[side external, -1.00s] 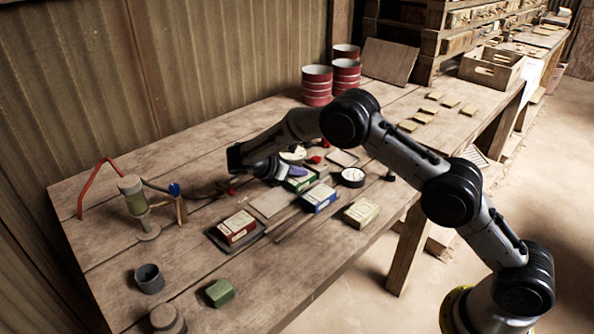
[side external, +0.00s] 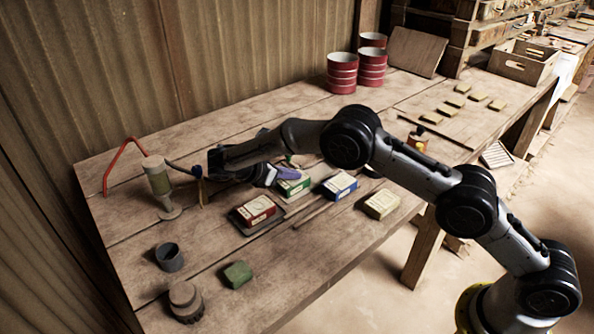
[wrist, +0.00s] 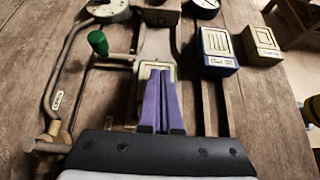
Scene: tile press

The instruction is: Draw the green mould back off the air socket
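The green mould (side external: 294,185) lies on the bench track in the side view, its pale top facing up. In the wrist view its pale edge (wrist: 157,67) shows just beyond my fingertips. My gripper (side external: 285,173) has its two purple fingers close together, over the near side of the mould, and seems shut on it. The fingers also show in the wrist view (wrist: 161,95); they hide what lies between them. A brownish block (wrist: 161,14), perhaps the air socket, stands farther along the track, with a clear gap between it and the mould.
A red mould (side external: 256,210), a blue mould (side external: 340,185) and a cream mould (side external: 381,205) stand nearby. A green-knobbed lever (wrist: 98,43) and brass pipework (wrist: 52,140) lie left of the mould in the wrist view. A pump (side external: 160,187) stands at left.

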